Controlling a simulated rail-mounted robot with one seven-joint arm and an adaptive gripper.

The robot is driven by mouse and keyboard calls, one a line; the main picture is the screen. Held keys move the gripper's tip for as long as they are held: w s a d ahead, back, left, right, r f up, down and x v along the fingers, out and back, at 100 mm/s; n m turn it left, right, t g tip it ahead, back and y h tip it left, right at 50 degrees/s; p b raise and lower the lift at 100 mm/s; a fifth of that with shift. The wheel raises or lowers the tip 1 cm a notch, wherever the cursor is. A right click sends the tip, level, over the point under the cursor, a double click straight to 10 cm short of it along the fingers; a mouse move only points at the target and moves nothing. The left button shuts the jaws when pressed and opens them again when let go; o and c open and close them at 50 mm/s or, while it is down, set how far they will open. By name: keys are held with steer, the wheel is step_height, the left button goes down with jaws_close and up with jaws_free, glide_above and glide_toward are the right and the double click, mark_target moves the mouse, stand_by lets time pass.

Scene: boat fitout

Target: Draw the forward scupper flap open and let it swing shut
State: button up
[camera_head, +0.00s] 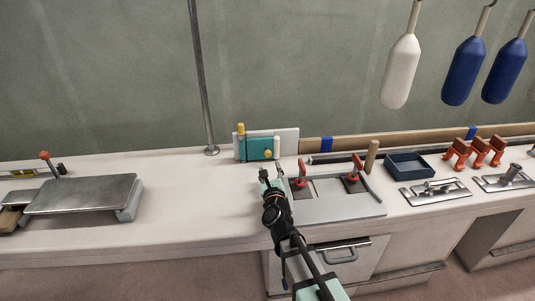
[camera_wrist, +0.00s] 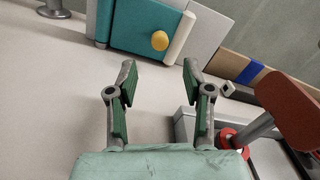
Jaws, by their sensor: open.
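A teal flap (camera_head: 258,149) with a yellow knob (camera_head: 268,153) stands upright against a pale backing board (camera_head: 292,137) at the back of the counter. The flap (camera_wrist: 138,28) and its knob (camera_wrist: 160,40) also show at the top of the wrist view, with a white cylinder (camera_wrist: 179,37) at the flap's right edge. It looks closed. My gripper (camera_head: 271,172) is open and empty, just in front of the flap and below it in the picture. In the wrist view the knob lies beyond the gap between my fingertips (camera_wrist: 159,68), apart from them.
Red-handled fittings (camera_head: 301,173) on a grey plate (camera_head: 335,208) stand close right of my gripper; one red handle (camera_wrist: 288,108) looms in the wrist view. A metal pole (camera_head: 202,80) rises left of the flap. A blue tray (camera_head: 409,170) is farther right.

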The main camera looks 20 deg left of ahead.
mark_target(268, 155)
steer(key=p+x, duration=0.1)
steer(key=x, duration=0.9)
steer(key=shift+w+a, duration=0.1)
steer(key=shift+w, duration=0.1)
jaws_close()
